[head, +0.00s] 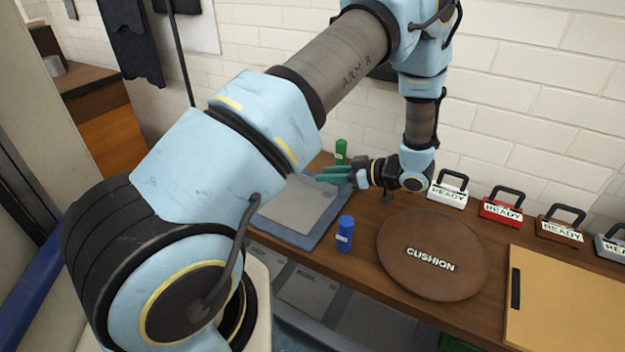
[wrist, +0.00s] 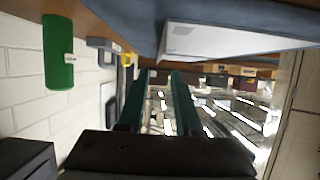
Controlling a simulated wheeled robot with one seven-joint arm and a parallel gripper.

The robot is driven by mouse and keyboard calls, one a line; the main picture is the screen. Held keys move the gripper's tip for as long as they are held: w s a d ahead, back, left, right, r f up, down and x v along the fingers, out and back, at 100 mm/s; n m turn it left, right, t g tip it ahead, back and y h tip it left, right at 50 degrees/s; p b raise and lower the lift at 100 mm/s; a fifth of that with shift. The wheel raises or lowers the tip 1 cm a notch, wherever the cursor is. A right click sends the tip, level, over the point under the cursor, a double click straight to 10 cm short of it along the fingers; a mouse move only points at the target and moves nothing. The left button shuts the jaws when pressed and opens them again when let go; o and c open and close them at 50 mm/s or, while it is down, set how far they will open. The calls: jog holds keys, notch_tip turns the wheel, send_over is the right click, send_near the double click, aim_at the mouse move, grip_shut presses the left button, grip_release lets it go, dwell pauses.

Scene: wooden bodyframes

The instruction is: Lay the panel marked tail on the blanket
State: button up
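A flat grey panel (head: 300,205) lies on the blue blanket (head: 314,236) on the bench, left of centre; no tail mark is readable on it. In the wrist view the panel (wrist: 235,42) and blanket (wrist: 250,14) show along the top, the view being turned. My gripper (head: 328,174) is over the bench at the panel's far right corner. Its two teal fingers (wrist: 160,85) stand apart with nothing between them. Whether they touch the panel cannot be told. Other grey panels (head: 308,291) lie on a lower shelf, their marks unreadable.
A blue can (head: 345,235) stands at the blanket's right and a green can (head: 341,151) behind it. A round brown cushion (head: 431,254) and a tan board (head: 565,310) lie to the right. Several READY boxes (head: 502,212) line the wall.

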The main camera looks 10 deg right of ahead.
jog(key=shift+b+v, duration=0.35)
jog(key=shift+v, duration=1.55)
jog(key=w+a+r+m+t+h, duration=0.1)
jog(key=w+a+r+m+h, duration=0.35)
jog(key=w+r+h, duration=0.65)
jog(key=s+a+r+m+g, duration=0.2)
jog(key=s+a+m+g, duration=0.5)
jog(key=s+a, duration=1.1)
jog(key=s, duration=0.3)
jog(key=shift+r, duration=0.1)
